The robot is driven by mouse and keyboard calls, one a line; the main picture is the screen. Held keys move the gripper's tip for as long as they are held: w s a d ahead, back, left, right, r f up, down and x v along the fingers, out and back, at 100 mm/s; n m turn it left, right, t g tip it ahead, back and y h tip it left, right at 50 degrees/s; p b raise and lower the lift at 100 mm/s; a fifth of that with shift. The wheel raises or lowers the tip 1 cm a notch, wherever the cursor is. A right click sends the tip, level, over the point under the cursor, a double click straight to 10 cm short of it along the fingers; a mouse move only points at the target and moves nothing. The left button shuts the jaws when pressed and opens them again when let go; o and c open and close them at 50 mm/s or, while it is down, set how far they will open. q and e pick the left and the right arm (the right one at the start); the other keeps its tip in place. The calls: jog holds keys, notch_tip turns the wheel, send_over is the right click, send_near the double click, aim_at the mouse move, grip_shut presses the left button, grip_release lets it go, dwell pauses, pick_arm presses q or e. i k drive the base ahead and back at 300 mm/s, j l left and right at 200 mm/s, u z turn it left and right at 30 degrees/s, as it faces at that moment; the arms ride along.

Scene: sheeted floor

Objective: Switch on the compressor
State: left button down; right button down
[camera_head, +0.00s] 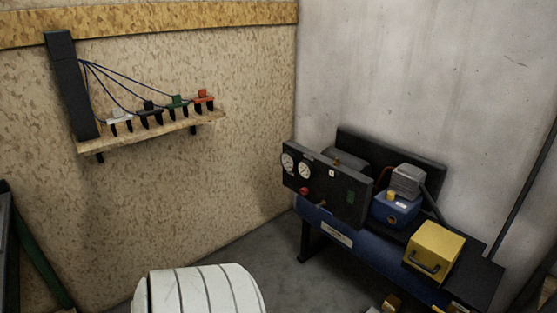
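The compressor (336,236) stands in the right half of the head view, against the pale wall. It has a blue tank on dark legs and a dark upright panel (328,187). The panel carries two round white gauges (297,166), a red knob (304,191) and a small green part (350,197) near its right end. A blue and grey motor unit (397,207) sits behind the panel. I cannot tell which part is the switch or whether it is on. Neither of my grippers can be made out.
A yellow box (434,248) with a handle sits on the compressor's right end. A wooden shelf (150,135) with several coloured clips and cables hangs on the left wall. A white ribbed rounded object (200,290) is at the bottom. Grey floor (262,250) shows before the compressor.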

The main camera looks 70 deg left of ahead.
aim_at(350, 200)
jog(key=u, duration=1.85)
